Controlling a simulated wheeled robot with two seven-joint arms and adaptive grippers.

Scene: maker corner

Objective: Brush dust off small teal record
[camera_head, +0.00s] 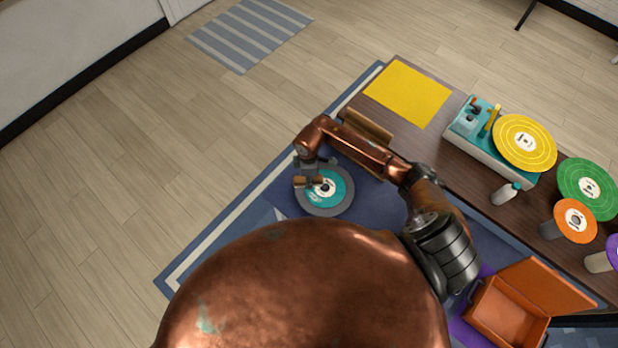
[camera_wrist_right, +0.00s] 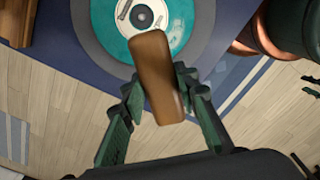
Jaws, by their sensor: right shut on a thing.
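The small teal record (camera_head: 332,194) lies flat on a round grey disc (camera_head: 345,206) near the table's edge, its white label showing. It also shows at the top of the right wrist view (camera_wrist_right: 108,22). My right gripper (camera_head: 309,171) is shut on a brown brush (camera_head: 304,182), which also shows between the fingers in the wrist view (camera_wrist_right: 157,78). The brush is at the record's left rim in the head view and hides part of it. I cannot tell whether it touches the surface. My left gripper is not in view.
A wooden piece (camera_head: 368,125) lies behind my right forearm, with a yellow sheet (camera_head: 408,92) beyond.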

